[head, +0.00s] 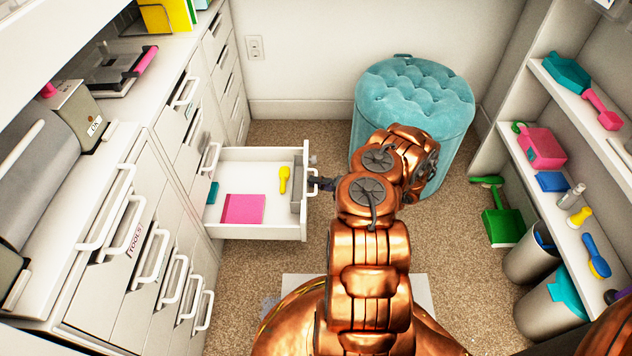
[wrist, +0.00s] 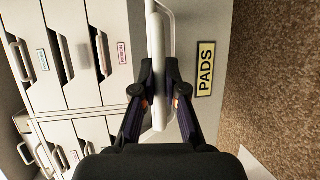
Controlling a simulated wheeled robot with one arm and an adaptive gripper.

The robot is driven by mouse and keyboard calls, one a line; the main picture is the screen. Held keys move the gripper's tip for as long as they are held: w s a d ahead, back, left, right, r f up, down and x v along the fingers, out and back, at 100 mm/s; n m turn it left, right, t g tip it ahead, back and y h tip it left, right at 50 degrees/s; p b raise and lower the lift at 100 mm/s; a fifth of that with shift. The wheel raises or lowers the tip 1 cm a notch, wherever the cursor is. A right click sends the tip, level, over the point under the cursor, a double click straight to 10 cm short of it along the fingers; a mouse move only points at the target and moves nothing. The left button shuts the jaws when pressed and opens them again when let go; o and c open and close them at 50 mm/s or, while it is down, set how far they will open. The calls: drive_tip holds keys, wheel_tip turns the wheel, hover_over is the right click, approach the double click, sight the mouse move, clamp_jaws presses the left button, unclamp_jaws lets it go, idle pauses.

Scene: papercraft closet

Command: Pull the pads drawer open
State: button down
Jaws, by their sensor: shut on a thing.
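The pads drawer (head: 262,232) stands pulled well out from the left cabinet, at the middle of the head view. A pink pad (head: 243,209), a yellow item (head: 284,179) and a small teal item (head: 213,193) lie inside. In the wrist view, the drawer front (wrist: 212,40) bears a yellow PADS label (wrist: 204,69). My gripper (wrist: 157,80) is shut on the drawer's white handle (wrist: 158,35), one finger on each side of the bar. In the head view, my gripper (head: 322,184) is small and partly hidden by my arm.
A teal tufted stool (head: 415,95) stands behind my arm, near the back wall. Shelves on the right hold brushes and a pink box (head: 541,147). Grey bins (head: 532,255) and a green dustpan (head: 502,226) are at the right. Carpet (head: 460,240) is open between.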

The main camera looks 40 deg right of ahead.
drive_tip(key=shift+d, duration=0.1)
drive_tip(key=c, duration=1.2)
unclamp_jaws()
drive_tip(key=v, duration=1.2)
drive_tip(key=shift+r, duration=0.1)
